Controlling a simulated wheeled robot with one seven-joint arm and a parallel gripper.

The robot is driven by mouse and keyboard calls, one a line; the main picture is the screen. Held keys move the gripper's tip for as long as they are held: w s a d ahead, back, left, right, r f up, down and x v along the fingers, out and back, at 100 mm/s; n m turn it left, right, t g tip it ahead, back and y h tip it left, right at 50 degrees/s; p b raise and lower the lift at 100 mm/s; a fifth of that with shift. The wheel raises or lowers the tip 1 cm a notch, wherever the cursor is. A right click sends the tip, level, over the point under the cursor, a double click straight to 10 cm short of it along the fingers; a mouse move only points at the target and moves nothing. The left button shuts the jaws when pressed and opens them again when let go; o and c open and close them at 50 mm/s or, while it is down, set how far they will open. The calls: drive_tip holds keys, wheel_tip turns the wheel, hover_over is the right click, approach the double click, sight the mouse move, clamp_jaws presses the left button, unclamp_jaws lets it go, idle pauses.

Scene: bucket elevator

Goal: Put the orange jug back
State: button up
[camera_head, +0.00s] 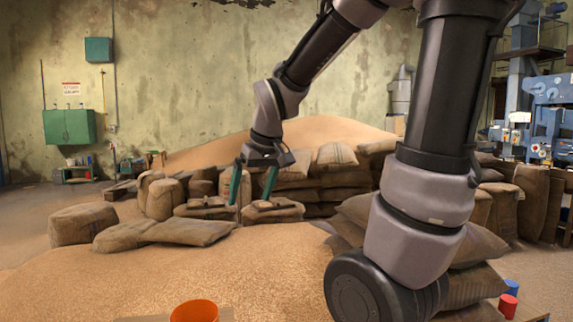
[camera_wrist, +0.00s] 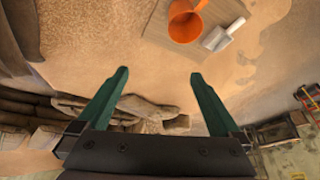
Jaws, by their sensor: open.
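The orange jug (camera_head: 195,311) shows at the bottom edge of the head view, cut off by the frame. In the wrist view the orange jug (camera_wrist: 186,22) stands on a flat board (camera_wrist: 216,12), with its handle towards the top right. My gripper (camera_head: 252,189) is open and empty, with its two green fingers pointing down. In the wrist view my gripper (camera_wrist: 158,75) has its fingers wide apart, and the jug lies beyond the fingertips, clear of them.
A metal scoop (camera_wrist: 222,36) lies beside the jug on the board. Several grain sacks (camera_head: 190,231) lie behind the loose grain. A red can (camera_head: 507,305) and a blue can (camera_head: 511,287) stand at the lower right. Bare grain (camera_head: 230,270) lies between the jug and the sacks.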

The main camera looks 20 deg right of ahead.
drive_tip(key=s+d+r+m+t, duration=0.2)
drive_tip(key=s+d+r+m, duration=0.3)
drive_tip(key=s+r, duration=0.3)
drive_tip(key=shift+s+m+t, duration=0.3)
drive_tip(key=shift+s+m, duration=0.4)
drive_tip(key=shift+s, duration=0.15)
